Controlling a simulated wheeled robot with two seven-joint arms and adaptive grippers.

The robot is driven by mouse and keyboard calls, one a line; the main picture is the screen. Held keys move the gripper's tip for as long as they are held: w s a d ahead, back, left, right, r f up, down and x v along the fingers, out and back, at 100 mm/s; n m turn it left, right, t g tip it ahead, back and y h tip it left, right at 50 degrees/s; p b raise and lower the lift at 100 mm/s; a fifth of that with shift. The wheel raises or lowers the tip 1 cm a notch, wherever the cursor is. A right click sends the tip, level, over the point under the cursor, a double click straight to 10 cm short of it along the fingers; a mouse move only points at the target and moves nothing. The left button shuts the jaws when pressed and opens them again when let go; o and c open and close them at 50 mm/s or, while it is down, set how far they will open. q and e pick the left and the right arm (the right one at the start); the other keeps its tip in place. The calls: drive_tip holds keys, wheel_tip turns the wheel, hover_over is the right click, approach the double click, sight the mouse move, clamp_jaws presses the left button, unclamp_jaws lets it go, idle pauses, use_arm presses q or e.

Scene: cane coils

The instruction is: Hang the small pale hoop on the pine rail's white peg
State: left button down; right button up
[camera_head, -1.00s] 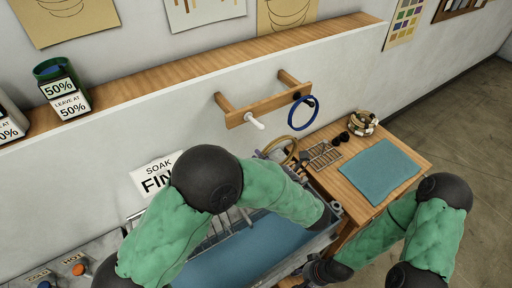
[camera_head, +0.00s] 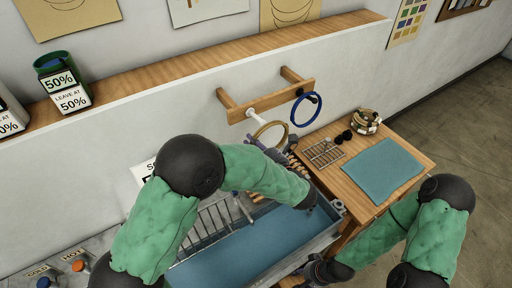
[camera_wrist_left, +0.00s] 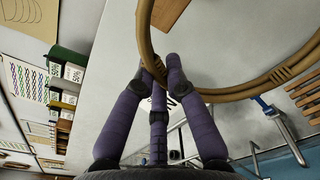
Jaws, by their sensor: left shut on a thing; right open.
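The small pale hoop (camera_head: 268,148) is a tan cane ring just below the pine rail (camera_head: 290,95). The rail's white peg (camera_head: 265,105) juts out near its left end. The hoop's top is close to the peg; I cannot tell whether the peg passes through it. My left gripper (camera_head: 258,143) is shut on the hoop's near side, partly hidden by my arm. In the left wrist view the hoop (camera_wrist_left: 230,96) is pinched between the purple fingers (camera_wrist_left: 158,70). My right gripper (camera_head: 316,270) is open and low at the trough's right end, partly hidden.
A blue hoop (camera_head: 293,115) hangs on the rail's dark right peg. A wooden table (camera_head: 412,153) at right bears a teal mat (camera_head: 383,170) and a small coil (camera_head: 366,121). A trough of blue water (camera_head: 235,250) lies below the left arm.

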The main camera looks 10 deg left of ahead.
use_arm(q)
drive_tip(key=x, duration=0.2)
drive_tip(key=b+x, duration=0.1)
drive_tip(key=x, duration=0.2)
drive_tip(key=f+b+x, duration=0.1)
drive_tip(key=x, duration=0.1)
drive_tip(key=shift+w+a, duration=0.15)
drive_tip(key=shift+w, duration=0.1)
drive_tip(key=shift+w+f, duration=0.15)
drive_tip(key=shift+f, duration=0.1)
drive_tip(key=shift+a, duration=0.1)
idle(0.6)
drive_tip(key=c, duration=1.2)
unclamp_jaws()
drive_tip(key=v, duration=1.2)
